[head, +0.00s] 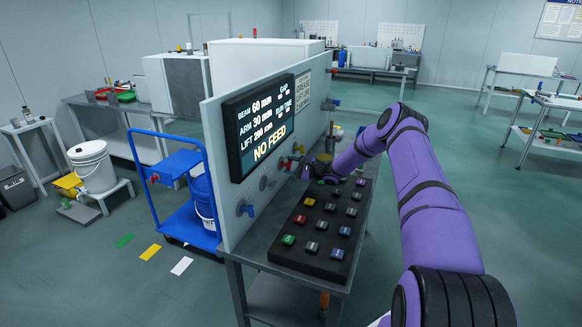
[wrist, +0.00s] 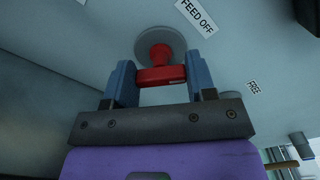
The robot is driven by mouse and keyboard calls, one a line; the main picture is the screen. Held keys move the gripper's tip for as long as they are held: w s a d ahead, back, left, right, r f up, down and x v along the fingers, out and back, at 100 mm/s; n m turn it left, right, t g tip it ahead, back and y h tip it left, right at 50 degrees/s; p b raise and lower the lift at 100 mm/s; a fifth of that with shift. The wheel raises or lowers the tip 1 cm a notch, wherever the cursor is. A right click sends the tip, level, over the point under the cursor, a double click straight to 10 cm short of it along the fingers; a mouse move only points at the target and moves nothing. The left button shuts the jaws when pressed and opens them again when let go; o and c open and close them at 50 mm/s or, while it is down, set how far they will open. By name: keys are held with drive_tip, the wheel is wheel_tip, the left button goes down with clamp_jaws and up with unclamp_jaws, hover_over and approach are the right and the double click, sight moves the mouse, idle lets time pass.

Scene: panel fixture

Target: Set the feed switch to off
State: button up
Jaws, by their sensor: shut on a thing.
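In the wrist view a red switch handle (wrist: 163,75) stands out from a round grey base plate (wrist: 160,45) on the panel. My gripper (wrist: 161,79) has its two blue fingers on either side of the red handle and is shut on it. A white label reading "FEED OFF" (wrist: 197,16) is on the panel, above and right of the switch. In the head view my gripper (head: 304,170) is at the panel's face near red knobs; the arm and gripper partly hide the contact there. The panel's display (head: 259,124) reads "NO FEED".
A sloped button box (head: 318,229) with several coloured buttons sits on the bench below my arm. A blue cart (head: 180,215) stands left of the panel. Open floor lies to the right.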

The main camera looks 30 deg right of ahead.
drive_tip(key=shift+f+n, duration=0.2)
drive_tip(key=shift+n, duration=3.4)
drive_tip(key=shift+s, duration=0.1)
drive_tip(key=o, duration=0.9)
drive_tip(key=shift+o, duration=0.2)
drive_tip(key=v, duration=1)
drive_tip(key=shift+s+d, duration=0.3)
